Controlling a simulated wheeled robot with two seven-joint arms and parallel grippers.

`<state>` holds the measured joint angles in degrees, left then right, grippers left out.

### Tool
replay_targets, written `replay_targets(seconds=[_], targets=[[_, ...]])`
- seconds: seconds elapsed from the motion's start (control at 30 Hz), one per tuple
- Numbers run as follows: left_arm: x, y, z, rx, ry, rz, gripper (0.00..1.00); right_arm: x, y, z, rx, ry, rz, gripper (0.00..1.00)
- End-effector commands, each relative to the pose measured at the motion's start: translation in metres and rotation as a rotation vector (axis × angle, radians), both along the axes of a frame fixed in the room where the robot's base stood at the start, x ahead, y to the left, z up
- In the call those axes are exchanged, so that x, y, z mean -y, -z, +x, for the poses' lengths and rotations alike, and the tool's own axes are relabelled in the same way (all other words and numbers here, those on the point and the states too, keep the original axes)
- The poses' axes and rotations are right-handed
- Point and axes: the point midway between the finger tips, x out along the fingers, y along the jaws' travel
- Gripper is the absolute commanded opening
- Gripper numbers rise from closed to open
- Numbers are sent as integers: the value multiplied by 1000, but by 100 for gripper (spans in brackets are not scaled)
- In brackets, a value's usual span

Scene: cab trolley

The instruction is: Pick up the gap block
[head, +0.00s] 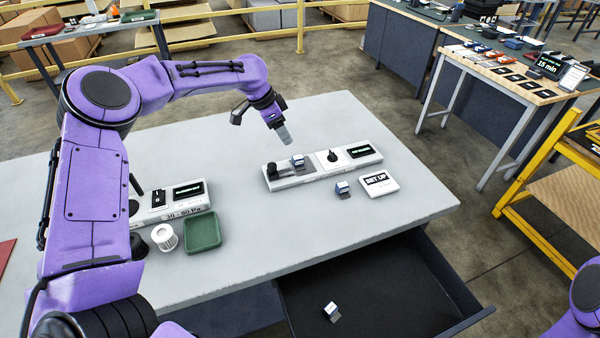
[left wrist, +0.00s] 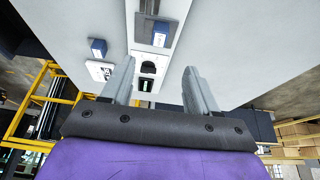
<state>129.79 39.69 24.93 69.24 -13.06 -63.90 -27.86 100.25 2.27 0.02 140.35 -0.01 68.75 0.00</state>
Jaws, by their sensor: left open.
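Several small blue-and-white blocks are in view, and I cannot read which one is the gap block. One block (head: 298,160) sits on the long white fixture (head: 310,175); it also shows in the left wrist view (left wrist: 160,33). A second block (head: 343,188) stands on the table in front of the fixture, also in the left wrist view (left wrist: 98,47). A third block (head: 331,310) lies in the open drawer (head: 390,285). My left gripper (head: 285,136) is open and empty above the fixture, apart from the blocks. My right gripper is out of view.
A SET UP sign (head: 378,184) lies right of the second block. A gauge box (head: 180,200), a white ribbed cylinder (head: 164,238) and a green tray (head: 203,232) stand on the left of the grey table (head: 270,225). The table front is clear.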

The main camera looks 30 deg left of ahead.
Motion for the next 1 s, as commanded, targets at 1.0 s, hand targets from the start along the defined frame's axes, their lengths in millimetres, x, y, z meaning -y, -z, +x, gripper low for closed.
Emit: replay_targets(seconds=[1.0], targets=[[23, 105, 29, 1, -5, 1, 50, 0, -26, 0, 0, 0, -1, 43]])
